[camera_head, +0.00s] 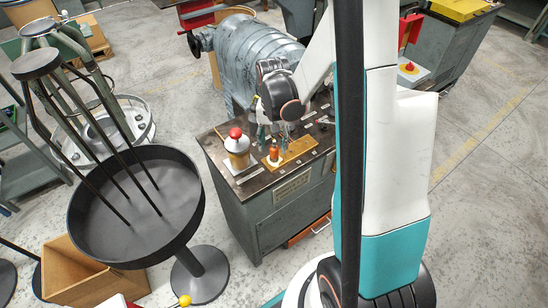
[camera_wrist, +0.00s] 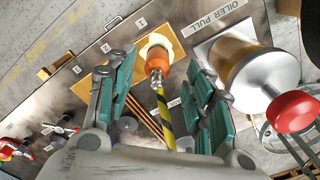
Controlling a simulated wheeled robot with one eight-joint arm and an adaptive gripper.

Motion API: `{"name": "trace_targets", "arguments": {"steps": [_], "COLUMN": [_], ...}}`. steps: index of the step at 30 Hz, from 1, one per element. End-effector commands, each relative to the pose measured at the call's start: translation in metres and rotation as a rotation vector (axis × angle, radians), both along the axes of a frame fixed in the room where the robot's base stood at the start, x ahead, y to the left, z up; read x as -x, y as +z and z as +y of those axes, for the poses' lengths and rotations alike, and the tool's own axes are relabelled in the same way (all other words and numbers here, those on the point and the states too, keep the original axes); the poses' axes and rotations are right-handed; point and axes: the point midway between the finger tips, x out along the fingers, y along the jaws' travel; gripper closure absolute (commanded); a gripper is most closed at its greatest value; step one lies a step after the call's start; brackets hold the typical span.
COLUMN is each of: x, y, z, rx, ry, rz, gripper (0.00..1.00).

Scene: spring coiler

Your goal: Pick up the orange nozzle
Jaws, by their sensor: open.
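The orange nozzle (camera_wrist: 158,62) stands on a pale round base on a wooden board, with a metallic tip towards the camera. It also shows in the head view (camera_head: 273,153), upright near the front of the workbench top. My gripper (camera_wrist: 162,90) is open, its two green-padded fingers on either side of the nozzle in the wrist view and nothing held between them. In the head view my gripper (camera_head: 282,135) is above and just behind the nozzle, partly hidden by my arm.
A metal oiler with a red knob (camera_head: 235,133) stands close left of the nozzle; in the wrist view it is on the right, beside an "OILER PULL" label (camera_wrist: 220,16). Bench tools (camera_wrist: 22,143) lie at lower left there. A black round tray (camera_head: 85,225) stands left of the workbench (camera_head: 262,225).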

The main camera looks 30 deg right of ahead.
Motion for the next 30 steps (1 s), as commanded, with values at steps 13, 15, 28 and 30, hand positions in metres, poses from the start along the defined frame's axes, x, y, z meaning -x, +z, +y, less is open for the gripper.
{"name": "trace_targets", "arguments": {"steps": [13, 15, 28, 30], "x": [0.001, 0.001, 0.001, 0.001], "y": [-0.044, -0.053, -0.056, -0.056], "z": [-0.003, -0.003, -0.003, -0.003], "rx": [0.000, 0.000, 0.000, 0.000], "ry": [0.000, 0.000, 0.000, 0.000], "rz": [0.000, 0.000, 0.000, 0.000], "gripper": [0.52, 0.52, 0.84, 1.00]}}
